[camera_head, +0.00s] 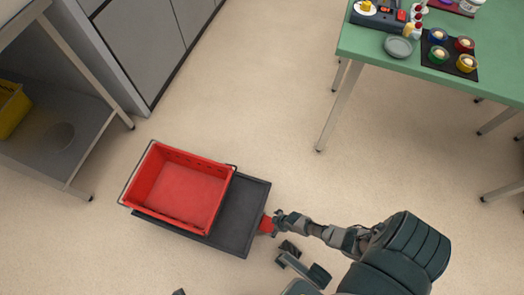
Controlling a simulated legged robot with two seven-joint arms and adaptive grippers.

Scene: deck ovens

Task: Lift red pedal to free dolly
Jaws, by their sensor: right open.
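The dark grey dolly (247,206) stands on the floor, tilted in the picture. A red crate (182,188) rests on its left part. The red pedal (266,225) sticks out from the dolly's right edge. My right gripper (276,219) is at the pedal, its fingertips overlapping the pedal's right end in this view. It is open; whether the fingers touch the pedal is too small to tell. My right arm reaches in from the right. I cannot make out my left gripper.
A green table (400,72) with coloured rolls, a grey dish (398,47) and small items stands at the upper right. A grey metal shelf unit (60,130) with a yellow bin (12,108) is at the left. Grey cabinets (140,45) line the top left. Open floor lies between.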

